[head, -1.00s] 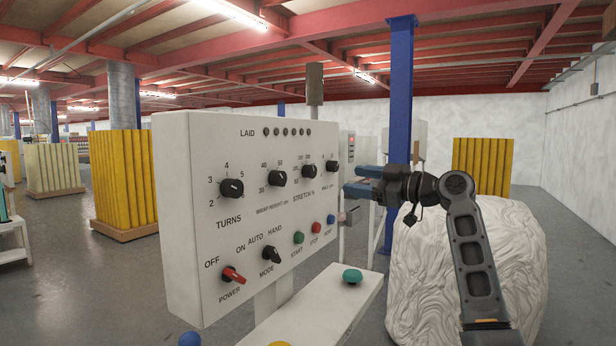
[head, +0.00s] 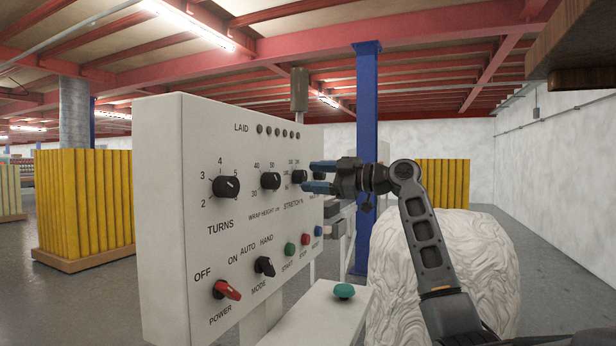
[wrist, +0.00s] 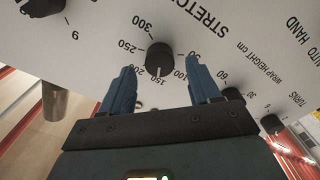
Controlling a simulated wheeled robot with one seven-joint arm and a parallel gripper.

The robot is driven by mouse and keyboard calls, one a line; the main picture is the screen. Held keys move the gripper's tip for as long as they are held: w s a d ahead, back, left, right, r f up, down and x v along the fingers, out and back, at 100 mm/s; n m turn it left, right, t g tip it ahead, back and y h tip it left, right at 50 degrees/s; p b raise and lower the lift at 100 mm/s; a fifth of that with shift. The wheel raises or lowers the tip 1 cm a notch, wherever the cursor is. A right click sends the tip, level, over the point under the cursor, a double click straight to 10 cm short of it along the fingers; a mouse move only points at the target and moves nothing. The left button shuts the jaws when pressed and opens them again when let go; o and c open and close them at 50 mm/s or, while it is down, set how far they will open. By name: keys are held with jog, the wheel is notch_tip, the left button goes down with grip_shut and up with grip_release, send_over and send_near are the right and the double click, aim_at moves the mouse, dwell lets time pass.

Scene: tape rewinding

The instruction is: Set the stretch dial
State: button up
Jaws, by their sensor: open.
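The stretch dial (head: 299,177) is a black knob on the white control panel (head: 160,140), third in the upper row, above the word STRETCH %. In the wrist view the stretch dial (wrist: 159,58) lies between and just beyond the two blue fingers, with numbers around it and its pointer near 150. My gripper (head: 318,177) is open and empty in front of the panel beside this dial. In the wrist view the open gripper (wrist: 160,85) has one finger on each side of the knob; I cannot tell whether either touches it.
The turns dial (head: 226,187) and wrap height dial (head: 270,181) sit to the left. Below are a red power switch (head: 227,290), a mode switch (head: 264,266) and push buttons. A teal button (head: 344,291) is on a lower box. A white wrapped bulk (head: 450,270) stands right.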

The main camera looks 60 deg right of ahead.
jog(key=shift+w+a, duration=0.1)
jog(key=shift+w, duration=0.95)
jog(key=c, duration=1)
